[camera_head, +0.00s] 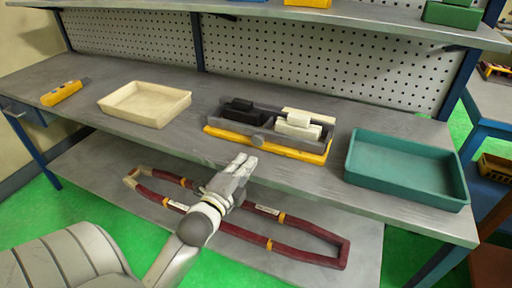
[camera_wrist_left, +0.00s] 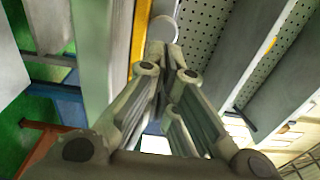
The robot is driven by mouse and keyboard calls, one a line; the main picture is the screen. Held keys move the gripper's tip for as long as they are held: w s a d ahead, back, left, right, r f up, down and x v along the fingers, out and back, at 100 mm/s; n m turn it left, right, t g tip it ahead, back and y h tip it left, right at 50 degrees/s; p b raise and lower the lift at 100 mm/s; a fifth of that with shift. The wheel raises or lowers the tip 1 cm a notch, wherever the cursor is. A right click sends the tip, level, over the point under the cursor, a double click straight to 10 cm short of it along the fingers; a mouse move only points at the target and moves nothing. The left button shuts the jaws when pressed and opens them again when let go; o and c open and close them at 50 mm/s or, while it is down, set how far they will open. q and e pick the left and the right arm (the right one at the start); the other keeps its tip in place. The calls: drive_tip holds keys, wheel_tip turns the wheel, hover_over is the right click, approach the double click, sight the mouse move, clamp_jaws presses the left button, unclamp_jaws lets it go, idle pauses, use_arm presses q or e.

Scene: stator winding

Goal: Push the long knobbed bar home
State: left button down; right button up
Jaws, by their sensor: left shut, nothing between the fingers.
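The grey fixture (camera_head: 285,142) sits on a yellow base (camera_head: 310,156) at the middle of the bench. A round grey knob (camera_head: 257,139) shows at its near side, between a black block (camera_head: 240,111) and a white block (camera_head: 298,125). The bar behind the knob is mostly hidden, and how deep it sits cannot be told. My left gripper (camera_head: 243,163) is shut and empty at the bench's front edge, pointing at the fixture, with the knob just beyond its tips. In the left wrist view a round grey end (camera_wrist_left: 164,29), apparently the knob, shows right past the fingertips (camera_wrist_left: 163,52); contact is unclear.
A cream tray (camera_head: 145,120) and a yellow tool (camera_head: 62,93) are on the left of the bench. A green tray (camera_head: 405,186) is at the right. A dark red frame (camera_head: 308,250) lies on the lower shelf. A pegboard (camera_head: 330,60) stands behind.

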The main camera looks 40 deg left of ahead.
sight(260, 142)
use_arm(q)
drive_tip(key=w, duration=0.3)
drive_tip(key=w+a, duration=0.1)
drive_tip(key=w, duration=0.2)
drive_tip(key=shift+w+a, duration=0.15)
drive_tip(key=shift+w, duration=0.25)
drive_tip(key=shift+w+a+r+p, duration=0.1)
drive_tip(key=shift+w+a+p, duration=0.15)
drive_tip(key=shift+w, duration=0.3)
drive_tip(key=shift+w+a+r+p, duration=0.1)
drive_tip(key=shift+w+p, duration=0.2)
drive_tip(key=shift+w, duration=0.2)
